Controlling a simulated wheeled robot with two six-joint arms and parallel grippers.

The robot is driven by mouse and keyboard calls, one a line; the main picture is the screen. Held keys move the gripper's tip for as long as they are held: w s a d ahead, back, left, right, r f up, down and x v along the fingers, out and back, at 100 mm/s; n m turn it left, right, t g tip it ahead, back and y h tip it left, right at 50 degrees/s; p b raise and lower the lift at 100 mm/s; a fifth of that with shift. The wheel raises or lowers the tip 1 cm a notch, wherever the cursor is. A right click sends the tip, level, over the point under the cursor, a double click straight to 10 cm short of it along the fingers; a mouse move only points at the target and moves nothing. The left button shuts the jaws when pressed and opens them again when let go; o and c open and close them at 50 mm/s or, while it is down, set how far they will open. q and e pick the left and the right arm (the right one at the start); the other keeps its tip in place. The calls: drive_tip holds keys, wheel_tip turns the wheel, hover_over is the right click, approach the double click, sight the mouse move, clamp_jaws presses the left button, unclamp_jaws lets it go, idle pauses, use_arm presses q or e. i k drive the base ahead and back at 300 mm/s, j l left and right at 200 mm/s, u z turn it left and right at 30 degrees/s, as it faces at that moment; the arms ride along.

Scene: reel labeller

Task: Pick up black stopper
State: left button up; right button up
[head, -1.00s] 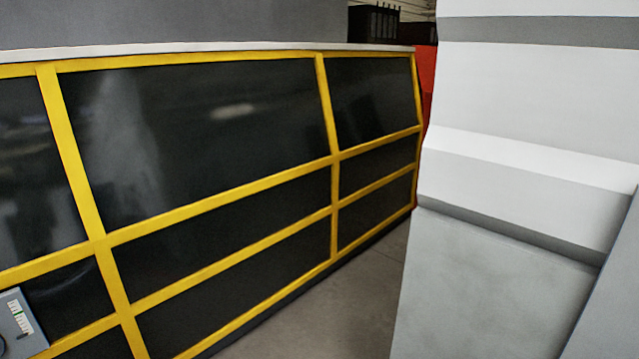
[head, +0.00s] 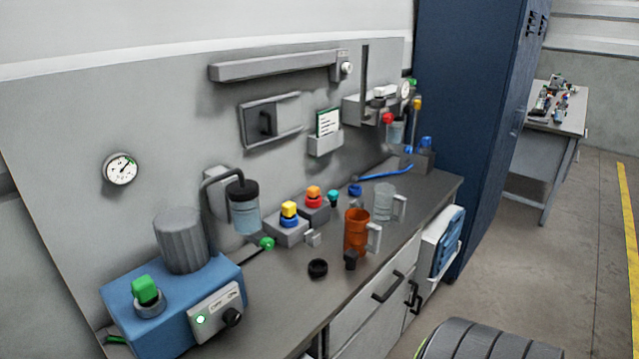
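A small black piece (head: 351,260) stands near the front edge of the grey worktop, just in front of the orange mug; it looks like a stopper. A low round black cap or ring (head: 317,268) lies on the worktop to its left. I cannot tell for sure from here which of the two is the black stopper. Both are apart from each other and uncovered. Neither of my grippers is in view.
The orange mug (head: 356,232) and a clear mug (head: 384,203) stand close behind. A blue machine (head: 175,310) fills the worktop's left end; a black-lidded jar (head: 245,212) is at the back. A tall blue cabinet (head: 465,110) stands at right, with open floor (head: 560,270) beyond.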

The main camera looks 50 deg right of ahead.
sight(350, 256)
drive_tip(key=z, duration=1.85)
drive_tip(key=i+l, duration=0.15)
drive_tip(key=l, duration=0.2)
drive_tip(key=i+l, duration=0.1)
drive_tip(key=l, duration=0.25)
drive_tip(key=i+l, duration=0.15)
drive_tip(key=l, duration=0.2)
drive_tip(key=i+l, duration=0.15)
drive_tip(key=l, duration=0.2)
drive_tip(key=i+l+u, duration=0.1)
drive_tip(key=l, duration=0.25)
drive_tip(key=i+l, duration=0.15)
drive_tip(key=l, duration=0.2)
